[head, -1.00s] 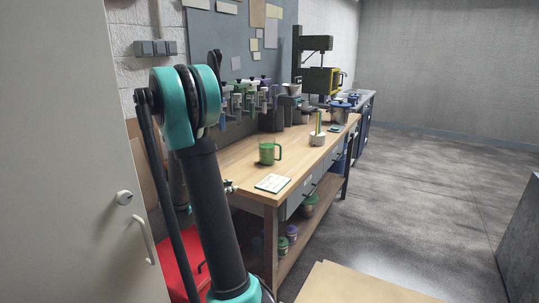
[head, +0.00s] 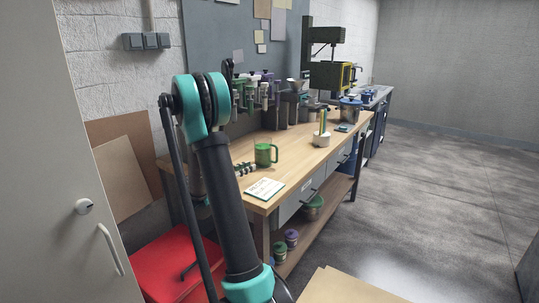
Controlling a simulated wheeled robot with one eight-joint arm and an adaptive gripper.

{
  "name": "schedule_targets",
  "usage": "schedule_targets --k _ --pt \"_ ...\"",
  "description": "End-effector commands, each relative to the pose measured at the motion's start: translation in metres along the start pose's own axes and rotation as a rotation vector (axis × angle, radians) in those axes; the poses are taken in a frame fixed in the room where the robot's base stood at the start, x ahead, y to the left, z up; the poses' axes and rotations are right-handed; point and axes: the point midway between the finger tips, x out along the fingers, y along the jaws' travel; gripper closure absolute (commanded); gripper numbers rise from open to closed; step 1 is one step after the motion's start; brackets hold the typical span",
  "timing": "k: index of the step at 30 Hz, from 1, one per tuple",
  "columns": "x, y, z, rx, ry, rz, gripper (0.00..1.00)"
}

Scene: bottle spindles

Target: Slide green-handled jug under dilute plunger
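The green-handled jug (head: 263,155) stands upright on the wooden bench, its handle towards the right. What looks like my gripper (head: 250,168), small and dark with light parts, shows just left of the jug's base, partly hidden behind my arm. Whether its fingers are open, or touch the jug, is too small to tell. A row of bottle spindles with plungers (head: 262,92) stands at the back of the bench, with green, white and purple parts. Labels are not readable, so I cannot tell which is the dilute plunger. My arm covers the left end of the row.
A white card (head: 265,188) lies at the bench's near edge. A pale pot with upright sticks (head: 321,139) stands right of the jug. A drill-press-like machine (head: 329,74) and a metal pot (head: 350,109) are further back. A red box (head: 170,268) is below left. Bench (head: 295,154) between jug and pot is clear.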

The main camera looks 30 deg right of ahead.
Motion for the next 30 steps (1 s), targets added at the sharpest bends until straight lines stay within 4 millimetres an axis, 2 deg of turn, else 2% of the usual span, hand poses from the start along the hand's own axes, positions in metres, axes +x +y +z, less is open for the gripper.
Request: schedule_targets --k 9,15,26,30 --pt "0.064 -0.002 0.0 0.001 0.001 -0.006 0.79" --pt "0.098 -0.002 0.0 0.001 0.001 -0.005 0.79" --pt "0.12 -0.001 -0.001 0.001 0.001 -0.002 0.79" --pt "0.139 -0.004 -0.001 0.001 0.001 -0.004 0.79"
